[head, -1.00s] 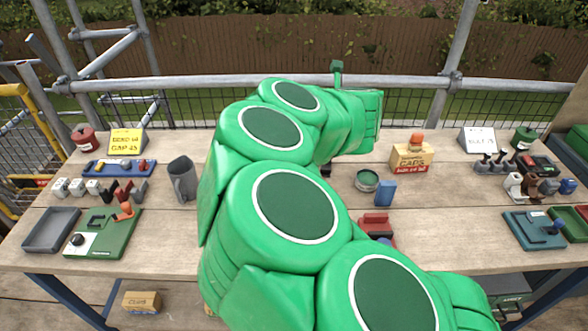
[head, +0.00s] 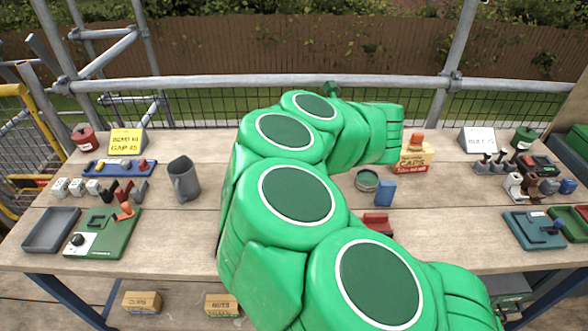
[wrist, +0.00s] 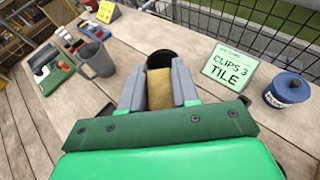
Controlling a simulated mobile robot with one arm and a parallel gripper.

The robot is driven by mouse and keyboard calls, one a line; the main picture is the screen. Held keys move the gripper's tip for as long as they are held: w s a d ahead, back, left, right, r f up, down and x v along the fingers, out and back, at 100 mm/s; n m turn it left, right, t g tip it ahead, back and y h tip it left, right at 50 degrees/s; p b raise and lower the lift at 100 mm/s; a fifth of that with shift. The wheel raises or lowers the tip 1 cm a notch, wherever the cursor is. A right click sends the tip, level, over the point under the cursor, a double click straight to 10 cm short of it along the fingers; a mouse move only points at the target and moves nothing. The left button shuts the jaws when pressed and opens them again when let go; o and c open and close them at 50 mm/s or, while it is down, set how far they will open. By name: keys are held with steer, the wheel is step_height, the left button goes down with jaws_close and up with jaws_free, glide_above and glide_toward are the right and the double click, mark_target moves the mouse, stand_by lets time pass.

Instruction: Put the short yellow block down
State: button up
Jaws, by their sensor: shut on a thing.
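The short yellow block (wrist: 160,90) is a dull yellow-tan piece between the two grey fingers of my gripper (wrist: 158,84) in the wrist view. My gripper is shut on it. A dark round thing (wrist: 161,58) shows just beyond the block, partly hidden by it. I cannot tell whether the block touches the bench (wrist: 120,75) below. In the head view my own green arm hides the gripper and the block.
In the wrist view a pale green sign (wrist: 230,67) and a blue pot (wrist: 288,90) stand right of my gripper, and a grey jug (wrist: 95,58) stands left. In the head view a caps box (head: 414,158), green tin (head: 367,180) and blue block (head: 385,191) sit right of my arm.

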step_height(320, 180, down, 8)
steer(key=shift+r, duration=0.2)
steer(key=shift+w+a+f, duration=0.45)
steer(key=shift+w+f, duration=1.75)
steer(key=shift+w, duration=0.1)
steer(key=shift+w+a+f, duration=0.4)
steer(key=shift+w+f, duration=1.75)
steer(key=shift+w, duration=0.15)
steer(key=shift+w+a+f, duration=0.45)
steer(key=shift+w+f, duration=1.75)
steer(key=shift+w, duration=0.1)
steer(key=o, duration=1)
steer(key=shift+f, duration=0.1)
steer(key=shift+o, duration=0.2)
steer(key=v, duration=1.2)
